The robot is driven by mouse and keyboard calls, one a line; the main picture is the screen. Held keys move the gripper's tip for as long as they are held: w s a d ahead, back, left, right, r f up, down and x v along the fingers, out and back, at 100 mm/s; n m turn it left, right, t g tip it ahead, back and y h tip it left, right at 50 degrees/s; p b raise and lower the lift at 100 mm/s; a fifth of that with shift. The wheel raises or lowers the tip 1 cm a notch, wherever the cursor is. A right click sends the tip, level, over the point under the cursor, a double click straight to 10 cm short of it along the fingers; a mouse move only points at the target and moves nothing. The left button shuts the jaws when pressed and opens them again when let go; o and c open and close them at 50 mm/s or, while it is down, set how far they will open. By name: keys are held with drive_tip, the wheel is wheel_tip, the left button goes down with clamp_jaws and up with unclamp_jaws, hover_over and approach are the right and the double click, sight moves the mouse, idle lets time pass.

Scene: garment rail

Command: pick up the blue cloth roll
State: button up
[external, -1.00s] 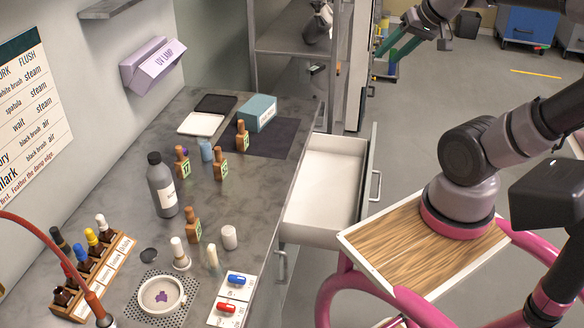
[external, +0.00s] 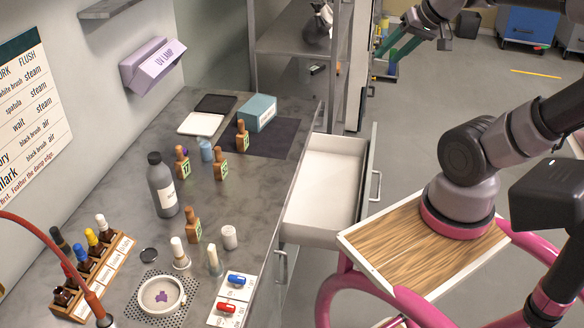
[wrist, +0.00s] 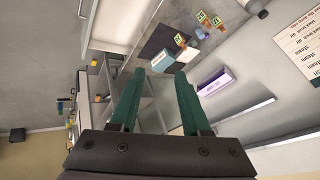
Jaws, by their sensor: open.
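The blue cloth roll (external: 207,151) appears to be the small light blue upright cylinder on the grey counter, between numbered wooden blocks. It also shows small in the wrist view (wrist: 201,33). My gripper (wrist: 160,75) is open with two long green fingers and nothing between them. In the external view my gripper (external: 401,46) is at the top right, high beyond the counter's right side and far from the roll.
An open drawer (external: 325,180) juts out right. The UV lamp box (external: 158,64) hangs on the wall.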

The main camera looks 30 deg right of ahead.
sight(206, 151)
drive_tip(key=o, duration=0.5)
drive_tip(key=shift+c, duration=0.2)
drive_tip(key=shift+w, duration=0.1)
